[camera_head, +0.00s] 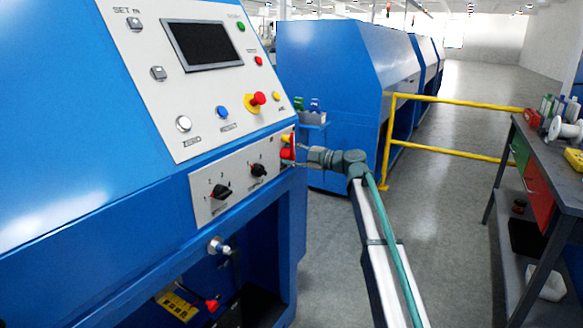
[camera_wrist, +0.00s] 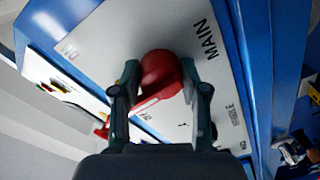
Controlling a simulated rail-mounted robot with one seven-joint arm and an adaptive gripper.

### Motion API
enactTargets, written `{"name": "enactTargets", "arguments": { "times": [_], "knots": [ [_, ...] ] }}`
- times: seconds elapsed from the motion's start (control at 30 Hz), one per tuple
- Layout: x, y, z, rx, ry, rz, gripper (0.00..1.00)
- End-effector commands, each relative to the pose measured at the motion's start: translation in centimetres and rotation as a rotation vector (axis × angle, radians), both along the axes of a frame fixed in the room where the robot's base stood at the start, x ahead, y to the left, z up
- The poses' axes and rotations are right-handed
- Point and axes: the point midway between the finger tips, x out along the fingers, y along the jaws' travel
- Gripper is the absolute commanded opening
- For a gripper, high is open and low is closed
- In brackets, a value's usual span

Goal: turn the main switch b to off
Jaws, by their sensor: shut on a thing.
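The main switch (camera_wrist: 160,72) shows in the wrist view as a rounded red handle on a light grey plate (camera_wrist: 105,40) marked MAIN. Small marks near the handle are too blurred to read surely. My gripper (camera_wrist: 160,80) has one finger on each side of the red handle and is shut on it. In the head view, a red handle (camera_head: 287,154) sits at the right end of the machine's lower panel. My gripper (camera_head: 298,155) reaches it from the right, and the fingers partly hide it. The handle's exact setting cannot be told.
Two black rotary knobs (camera_head: 220,191) are left of the switch on the lower panel (camera_head: 204,210). A red emergency button (camera_head: 257,98) is above. A yellow railing (camera_head: 440,148) and a workbench (camera_head: 556,170) stand right, with open floor (camera_head: 440,215) between.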

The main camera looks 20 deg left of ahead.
Motion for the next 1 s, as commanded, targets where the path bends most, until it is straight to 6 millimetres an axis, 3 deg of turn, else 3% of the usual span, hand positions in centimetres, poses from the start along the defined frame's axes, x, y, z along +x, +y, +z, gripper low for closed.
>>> {"name": "enactTargets", "arguments": {
  "times": [0.73,0.77,0.9,1.0],
  "knots": [
    [-0.07,0.0,0.0,-0.011,-0.061,0.002,0.0],
    [-0.07,0.0,0.0,-0.01,-0.061,0.002,0.47],
    [-0.05,0.01,0.01,-0.01,-0.06,0.002,0.69],
    [-0.04,0.01,0.01,-0.011,-0.06,0.001,0.69]
  ]
}}
